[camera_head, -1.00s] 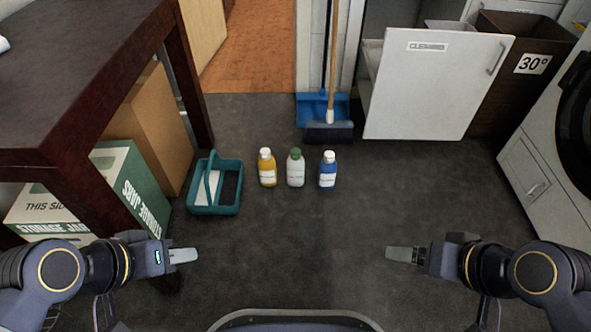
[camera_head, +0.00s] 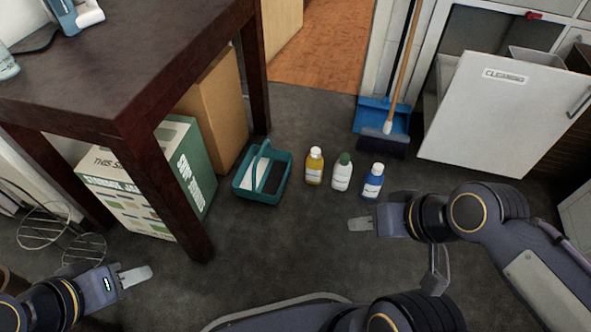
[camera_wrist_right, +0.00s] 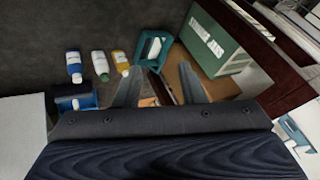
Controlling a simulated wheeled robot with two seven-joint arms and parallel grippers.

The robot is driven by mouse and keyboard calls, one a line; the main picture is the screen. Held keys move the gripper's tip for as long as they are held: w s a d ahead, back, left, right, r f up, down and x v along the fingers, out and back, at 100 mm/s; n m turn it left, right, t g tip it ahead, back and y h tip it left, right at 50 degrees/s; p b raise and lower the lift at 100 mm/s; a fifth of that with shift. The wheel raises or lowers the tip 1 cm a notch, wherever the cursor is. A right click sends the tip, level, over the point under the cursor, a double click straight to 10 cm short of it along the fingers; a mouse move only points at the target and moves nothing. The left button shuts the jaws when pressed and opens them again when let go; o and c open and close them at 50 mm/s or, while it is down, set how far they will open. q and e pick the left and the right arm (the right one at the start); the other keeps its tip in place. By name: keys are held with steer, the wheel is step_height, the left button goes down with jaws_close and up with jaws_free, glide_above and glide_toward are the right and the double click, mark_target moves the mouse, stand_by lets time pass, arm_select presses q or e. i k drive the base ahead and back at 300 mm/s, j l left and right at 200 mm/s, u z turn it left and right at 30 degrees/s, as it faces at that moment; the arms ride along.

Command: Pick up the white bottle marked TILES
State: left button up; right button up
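The white bottle with a green cap (camera_head: 342,176) stands upright on the dark floor between a yellow bottle (camera_head: 314,168) and a blue bottle (camera_head: 373,184). Its label is too small to read. The white bottle also shows in the right wrist view (camera_wrist_right: 100,65), left of the gripper fingers. My right gripper (camera_head: 361,224) is in front of the bottles, apart from them. In the right wrist view its two fingers (camera_wrist_right: 160,84) are spread with nothing held between them. My left gripper (camera_head: 136,275) is at the lower left, away from the bottles; its finger gap cannot be made out.
A teal caddy (camera_head: 244,190) stands left of the bottles. A wooden table (camera_head: 150,60) with a green-white box (camera_head: 130,200) beneath is further left. A blue dustpan (camera_head: 370,112) with a broom and an open white cabinet door (camera_head: 500,115) are behind. Floor in front is clear.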

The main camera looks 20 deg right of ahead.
mark_target(342, 174)
steer(key=i+l+u, duration=0.1)
steer(key=l+u, duration=1)
steer(key=i+l, duration=0.05)
steer(key=l, duration=0.05)
